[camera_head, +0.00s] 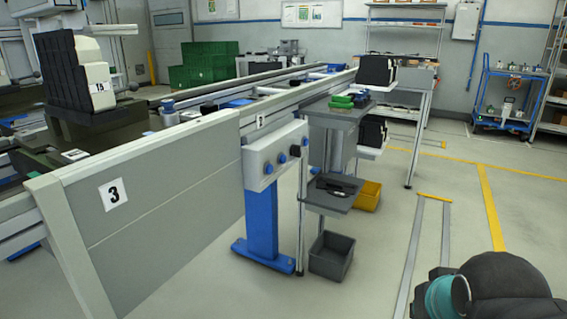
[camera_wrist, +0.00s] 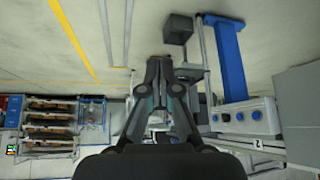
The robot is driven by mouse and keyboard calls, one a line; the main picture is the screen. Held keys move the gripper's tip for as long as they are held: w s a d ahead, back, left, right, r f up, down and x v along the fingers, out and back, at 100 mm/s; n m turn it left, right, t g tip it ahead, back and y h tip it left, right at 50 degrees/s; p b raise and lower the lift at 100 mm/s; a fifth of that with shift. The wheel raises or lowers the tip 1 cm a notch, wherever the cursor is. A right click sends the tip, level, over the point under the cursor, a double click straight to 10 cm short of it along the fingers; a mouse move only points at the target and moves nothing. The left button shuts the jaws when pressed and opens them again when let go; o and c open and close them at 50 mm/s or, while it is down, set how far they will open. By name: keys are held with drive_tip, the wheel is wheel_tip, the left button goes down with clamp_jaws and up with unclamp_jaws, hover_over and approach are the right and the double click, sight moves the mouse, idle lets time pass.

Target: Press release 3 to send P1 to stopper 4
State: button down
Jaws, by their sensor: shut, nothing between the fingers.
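A white plate marked 3 (camera_head: 113,194) is on the grey side panel of the conveyor at left in the head view. A grey control box (camera_head: 258,158) with several blue knobs or buttons is on the conveyor's side above a blue leg. The box also shows in the wrist view (camera_wrist: 246,127), beside a plate that appears to read 2 (camera_wrist: 260,143). A carrier (camera_head: 95,132) with a black and white load (camera_head: 97,75) stands on the conveyor; its small tag is hard to read, so I cannot tell whether it is P1. My gripper (camera_wrist: 160,64) is shut and empty, apart from the box.
Grey shelves (camera_head: 338,113) with green parts, a grey bin (camera_head: 331,256) and a yellow bin (camera_head: 367,196) stand right of the control box. A blue cart (camera_head: 502,98) is at the back right. Open floor with yellow lines lies at right.

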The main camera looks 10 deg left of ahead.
sight(283, 159)
drive_tip(key=w+a+r+m+t+b, duration=0.1)
drive_tip(key=w+a+t+b, duration=0.1)
drive_tip(key=w, duration=0.7)
drive_tip(key=w+a+r+t+y+b, duration=0.1)
drive_tip(key=w+a+r+t+b, duration=0.15)
drive_tip(key=w, duration=0.65)
drive_tip(key=w+a+r+m+t+b, duration=0.1)
drive_tip(key=w+t+b, duration=0.15)
drive_tip(key=w, duration=0.75)
drive_tip(key=w+a+f+t+y+b, duration=0.1)
drive_tip(key=w+a+t+y+b, duration=0.3)
drive_tip(key=w+a+y, duration=0.3)
drive_tip(key=w+a, duration=0.5)
drive_tip(key=w, duration=0.2)
drive_tip(key=shift+w+f, duration=0.25)
drive_tip(key=shift+a, duration=0.2)
drive_tip(key=w+a, duration=0.3)
drive_tip(key=a, duration=0.5)
drive_tip(key=shift+w+a+b, duration=0.1)
drive_tip(key=shift+a+b, duration=0.1)
drive_tip(key=shift+b, duration=0.15)
